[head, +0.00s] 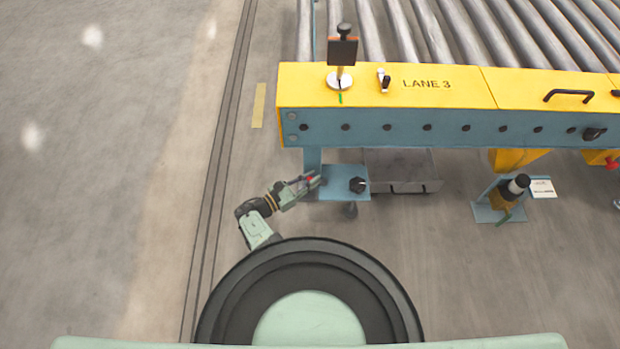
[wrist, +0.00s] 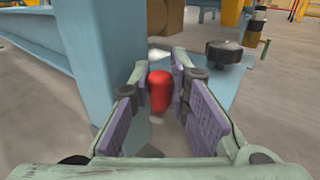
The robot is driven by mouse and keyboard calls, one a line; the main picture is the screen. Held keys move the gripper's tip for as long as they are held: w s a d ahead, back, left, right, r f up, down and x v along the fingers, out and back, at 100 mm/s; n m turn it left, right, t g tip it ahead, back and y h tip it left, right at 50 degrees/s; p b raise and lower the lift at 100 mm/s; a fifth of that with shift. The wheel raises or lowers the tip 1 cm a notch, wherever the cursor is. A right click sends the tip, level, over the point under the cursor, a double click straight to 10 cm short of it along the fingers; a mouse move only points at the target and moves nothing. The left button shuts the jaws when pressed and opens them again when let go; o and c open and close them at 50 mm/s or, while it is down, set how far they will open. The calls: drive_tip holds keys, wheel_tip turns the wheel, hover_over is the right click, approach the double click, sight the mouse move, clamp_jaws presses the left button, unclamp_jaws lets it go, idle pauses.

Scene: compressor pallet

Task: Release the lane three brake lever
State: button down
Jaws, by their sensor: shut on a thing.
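My gripper (head: 314,180) is low beside the blue post under the left end of the yellow lane 3 beam (head: 440,90). In the wrist view its two purple-padded fingers stand on either side of a red rounded grip (wrist: 159,92), which appears to be the brake lever's handle. The gripper is shut on this grip. In the head view only a speck of red shows at the fingers.
A blue bracket plate (head: 330,188) with a black knob (head: 357,185) is just right of my gripper. The blue post (wrist: 105,60) is close on the left in the wrist view. A signed post (head: 342,52) stands on the beam. Open floor lies to the left.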

drive_tip(key=t+p, duration=0.1)
drive_tip(key=n+y+p, duration=0.1)
drive_tip(key=shift+s+d+r+t+p, duration=0.2)
drive_tip(key=shift+s+r+t+p, duration=0.1)
drive_tip(key=shift+t, duration=0.1)
drive_tip(key=s+d+n+t+y+p, duration=0.1)
drive_tip(key=n+t+y+p, duration=0.1)
drive_tip(key=y, duration=0.3)
drive_tip(key=s+d+n+t+y+p, duration=0.1)
drive_tip(key=n+t+y+p, duration=0.1)
drive_tip(key=n+y, duration=0.3)
drive_tip(key=s+d+n+t+y+p, duration=0.1)
drive_tip(key=n+t+y+p, duration=0.1)
drive_tip(key=n+y, duration=0.2)
drive_tip(key=shift+d+f+y+p, duration=0.15)
drive_tip(key=shift+f+y+p, duration=0.15)
drive_tip(key=shift+y, duration=0.3)
drive_tip(key=shift+d+n+g+y+b, duration=0.2)
drive_tip(key=shift+n+y+b, duration=0.1)
drive_tip(key=shift+n+y, duration=0.5)
drive_tip(key=shift+d+n+g+y+b, duration=0.25)
drive_tip(key=shift+n+y, duration=0.2)
drive_tip(key=shift+y, duration=0.6)
drive_tip(key=shift+d+n+g+y+b, duration=0.2)
drive_tip(key=shift+n+y+b, duration=0.15)
drive_tip(key=shift+n+y, duration=0.45)
drive_tip(key=shift+y, duration=0.25)
drive_tip(key=c, duration=1.8)
unclamp_jaws()
drive_tip(key=shift+s, duration=0.1)
